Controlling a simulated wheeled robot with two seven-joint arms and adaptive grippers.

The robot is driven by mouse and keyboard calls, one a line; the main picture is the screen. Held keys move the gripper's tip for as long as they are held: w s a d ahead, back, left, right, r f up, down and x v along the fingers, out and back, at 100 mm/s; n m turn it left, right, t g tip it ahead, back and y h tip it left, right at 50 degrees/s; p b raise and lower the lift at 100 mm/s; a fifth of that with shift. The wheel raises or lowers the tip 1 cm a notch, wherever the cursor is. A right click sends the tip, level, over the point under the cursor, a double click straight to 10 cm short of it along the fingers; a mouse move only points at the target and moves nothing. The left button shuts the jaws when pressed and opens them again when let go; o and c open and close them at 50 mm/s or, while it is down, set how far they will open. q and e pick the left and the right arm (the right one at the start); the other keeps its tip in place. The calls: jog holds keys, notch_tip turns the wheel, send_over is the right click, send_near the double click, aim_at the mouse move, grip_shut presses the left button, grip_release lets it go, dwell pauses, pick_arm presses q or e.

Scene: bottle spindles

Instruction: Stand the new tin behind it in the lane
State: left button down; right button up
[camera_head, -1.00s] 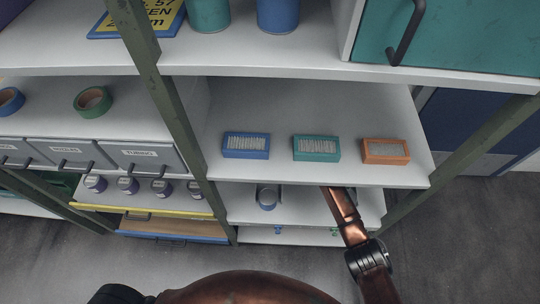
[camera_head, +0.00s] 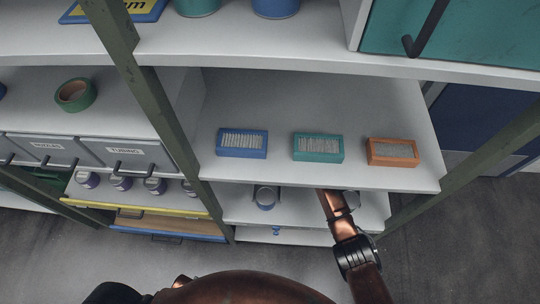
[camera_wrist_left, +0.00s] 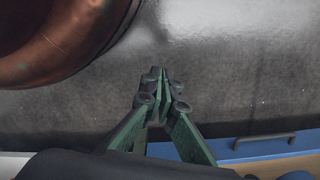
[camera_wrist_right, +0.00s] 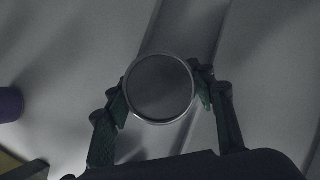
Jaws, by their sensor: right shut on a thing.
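My right gripper (camera_wrist_right: 161,95) is shut on a round tin (camera_wrist_right: 160,88), seen end-on with a dark face and pale rim. Beneath it runs a pale strip with straight edges (camera_wrist_right: 215,25), which may be the lane. In the head view my right arm reaches under the middle shelf, and that gripper is hidden there. My left gripper (camera_wrist_left: 160,74) is shut and empty.
The shelf above my right arm holds a blue box (camera_head: 242,143), a teal box (camera_head: 318,148) and an orange box (camera_head: 392,152). Purple tins (camera_head: 120,183) stand on the left shelf. Green posts (camera_head: 150,95) flank the bay. A purple cylinder (camera_wrist_right: 9,104) is at the right wrist view's left edge.

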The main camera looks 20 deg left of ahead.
pick_arm(q)
jog(key=shift+w+d+r, duration=0.2)
jog(key=shift+w+r, duration=0.15)
jog(key=shift+r, duration=0.15)
pick_arm(e)
jog(key=shift+f, duration=0.55)
